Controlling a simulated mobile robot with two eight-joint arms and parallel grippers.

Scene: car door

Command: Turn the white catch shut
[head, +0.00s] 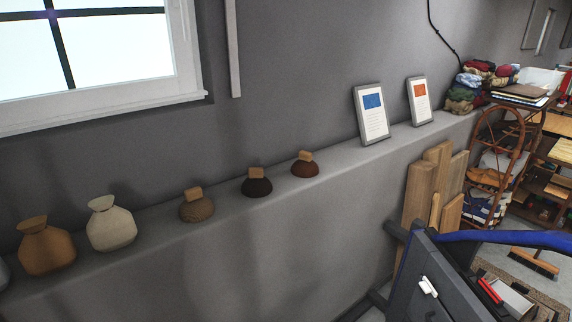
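The white catch (428,286) is a small pale piece on the dark face of a panel at the lower right of the head view. The panel (408,268), which looks like part of the car door, has a blue edge and is cut off by the bottom of the picture. The catch looks slightly tilted, but it is too small to tell whether it is open or shut. Neither of my grippers is in view.
A grey wall ledge (226,222) holds vases, small brown objects and two framed cards. A blue curved bar (500,238) extends right from the panel. Wooden boards (420,190) lean against the wall behind it. A rattan shelf (495,150) and a broom (535,263) are at the right.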

